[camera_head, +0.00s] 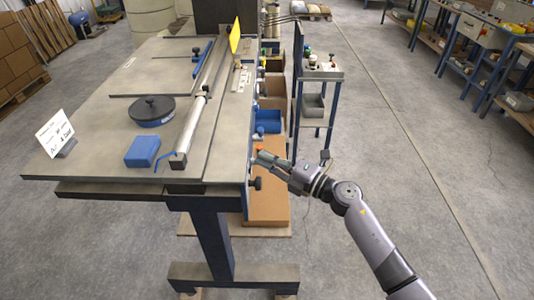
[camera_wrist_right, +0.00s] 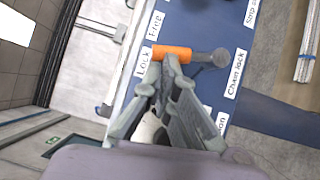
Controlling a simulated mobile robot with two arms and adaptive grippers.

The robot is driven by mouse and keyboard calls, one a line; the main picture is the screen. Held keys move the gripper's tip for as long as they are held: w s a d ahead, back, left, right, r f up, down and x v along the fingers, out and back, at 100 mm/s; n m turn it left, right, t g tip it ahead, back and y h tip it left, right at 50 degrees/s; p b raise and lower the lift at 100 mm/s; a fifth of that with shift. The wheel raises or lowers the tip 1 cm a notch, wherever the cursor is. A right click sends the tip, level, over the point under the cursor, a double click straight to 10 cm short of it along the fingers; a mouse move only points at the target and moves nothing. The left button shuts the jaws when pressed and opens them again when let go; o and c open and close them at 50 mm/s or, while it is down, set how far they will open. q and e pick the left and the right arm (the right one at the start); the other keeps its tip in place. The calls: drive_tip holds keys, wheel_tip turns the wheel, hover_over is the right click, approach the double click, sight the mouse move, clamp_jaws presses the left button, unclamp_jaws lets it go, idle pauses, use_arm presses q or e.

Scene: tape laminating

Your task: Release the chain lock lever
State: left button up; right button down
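The chain lock lever has an orange handle (camera_wrist_right: 172,52) and a grey arm ending at a round pivot (camera_wrist_right: 221,57), on a blue panel with a "Chain lock" label (camera_wrist_right: 235,73). In the right wrist view the handle's end lies beside the "Lock" label (camera_wrist_right: 144,61), with the "Free" label (camera_wrist_right: 155,25) above. My right gripper (camera_wrist_right: 167,65) has its fingertips close together at the handle's lower edge; contact is unclear. In the head view my right gripper (camera_head: 261,160) is at the table's right side, beside a small orange spot (camera_head: 258,149). My left gripper is out of view.
The grey worktable (camera_head: 85,150) carries a blue box (camera_head: 142,151), a dark round object on a blue base (camera_head: 152,112) and a long roller (camera_head: 193,130). Cardboard (camera_head: 268,190) stands below the panel side. Open floor lies to the right.

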drive_tip(key=shift+w+a+r+b, duration=0.1)
drive_tip(key=shift+w+r+b, duration=0.25)
drive_tip(key=shift+w, duration=0.7)
drive_tip(key=shift+w+r+b, duration=0.15)
drive_tip(key=shift+w+r, duration=0.3)
drive_tip(key=shift+w, duration=0.55)
drive_tip(key=shift+w, duration=0.1)
